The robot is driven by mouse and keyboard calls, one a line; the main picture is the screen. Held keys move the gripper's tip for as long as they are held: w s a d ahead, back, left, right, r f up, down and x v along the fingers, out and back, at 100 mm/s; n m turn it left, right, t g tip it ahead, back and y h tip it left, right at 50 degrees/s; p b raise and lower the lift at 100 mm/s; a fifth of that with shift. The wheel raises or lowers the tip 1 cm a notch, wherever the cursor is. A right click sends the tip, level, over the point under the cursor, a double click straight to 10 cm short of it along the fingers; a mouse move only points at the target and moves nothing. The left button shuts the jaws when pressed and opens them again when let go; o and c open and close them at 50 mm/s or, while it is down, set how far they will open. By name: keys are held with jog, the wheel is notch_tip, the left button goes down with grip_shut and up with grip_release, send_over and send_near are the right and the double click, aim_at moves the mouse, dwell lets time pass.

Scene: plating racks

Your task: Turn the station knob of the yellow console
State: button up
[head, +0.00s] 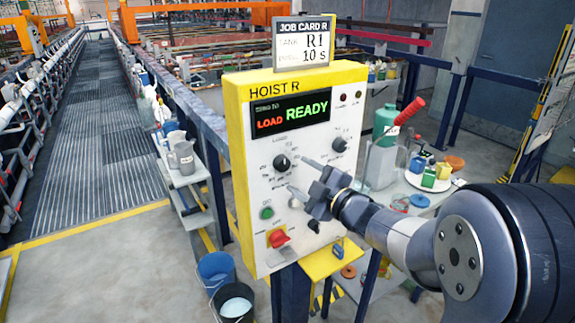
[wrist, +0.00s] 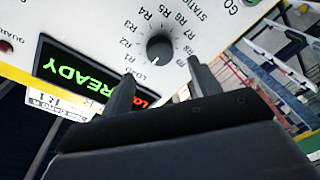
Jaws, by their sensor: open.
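The yellow console (head: 236,130), marked HOIST R, stands in the middle of the head view with a white face. Its station knob (head: 282,162) is round and black, left of centre on that face. In the wrist view the station knob (wrist: 160,47) sits within a ring of marks, LOAD and several R numbers, and its white pointer appears turned toward LOAD. My gripper (head: 298,176) is open in front of the face, close to the knob. In the wrist view the open fingers (wrist: 161,72) stand apart near the knob, with nothing between them.
The display (head: 291,114) reads LOAD and READY. A job card (head: 302,44) on top reads R1, 10 s. Another black knob (head: 339,145), a green button (head: 266,213) and a red switch (head: 278,239) share the face. Buckets (head: 216,270) stand on the floor at left.

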aim_at(285, 166)
jog(key=p+x, duration=0.1)
jog(key=x, duration=0.4)
jog(key=shift+w+a, duration=0.25)
jog(key=shift+w, duration=0.05)
jog(key=c, duration=1)
jog(key=shift+m, duration=0.3)
jog(key=shift+f+m+t, duration=0.1)
jog(key=shift+m+t, duration=0.2)
jog(key=shift+m, duration=2.4)
jog(key=o, duration=1)
